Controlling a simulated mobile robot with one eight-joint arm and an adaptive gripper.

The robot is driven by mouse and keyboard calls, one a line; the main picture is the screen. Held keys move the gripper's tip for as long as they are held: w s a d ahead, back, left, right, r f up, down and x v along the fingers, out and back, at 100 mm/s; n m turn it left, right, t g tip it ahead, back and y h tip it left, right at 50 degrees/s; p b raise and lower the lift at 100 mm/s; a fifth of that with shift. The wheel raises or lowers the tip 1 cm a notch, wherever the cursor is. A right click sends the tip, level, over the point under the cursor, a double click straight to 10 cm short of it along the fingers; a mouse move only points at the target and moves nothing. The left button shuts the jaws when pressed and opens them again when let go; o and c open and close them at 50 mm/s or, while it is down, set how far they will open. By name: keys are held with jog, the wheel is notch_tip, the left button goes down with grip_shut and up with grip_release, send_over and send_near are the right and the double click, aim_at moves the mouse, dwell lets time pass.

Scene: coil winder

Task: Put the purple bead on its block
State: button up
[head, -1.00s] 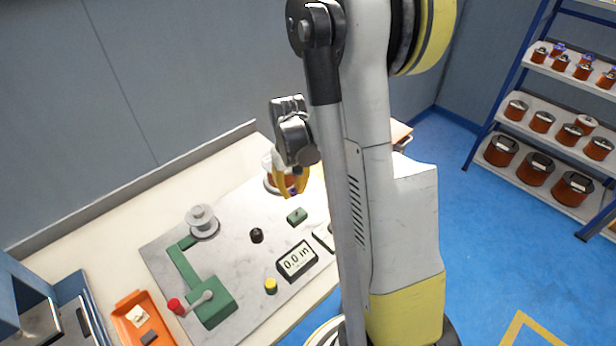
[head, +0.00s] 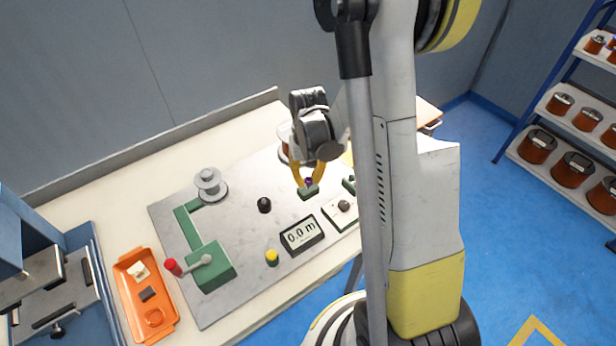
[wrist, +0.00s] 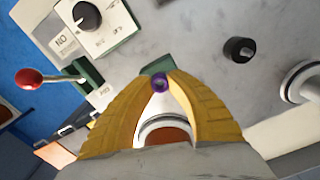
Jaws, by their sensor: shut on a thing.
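My gripper (head: 309,177) is shut on the small purple bead (head: 308,182), held between its yellow fingertips. In the wrist view the bead (wrist: 159,85) shows as a purple ring with a hole, pinched at the tips of the fingers. A small green block (head: 309,193) on the grey board lies just below the bead in the head view. In the wrist view part of the green block (wrist: 157,65) shows just beyond the fingertips. I cannot tell whether the bead touches the block.
A black knob (head: 264,205), a display (head: 301,235), a yellow button (head: 272,258) and a dial box (head: 341,212) stand around the block. A green crank winder (head: 212,267) and an orange tray (head: 133,268) are at left. A copper-coloured round thing (wrist: 165,133) shows between the fingers.

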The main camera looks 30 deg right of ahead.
jog(key=shift+f, duration=0.2)
dwell(0.4)
jog(key=shift+f+b, duration=0.9)
jog(key=shift+b, duration=0.1)
jog(key=o, duration=0.7)
jog(key=shift+o, duration=0.2)
jog(key=shift+r, duration=0.15)
notch_tip(320, 180, up, 12)
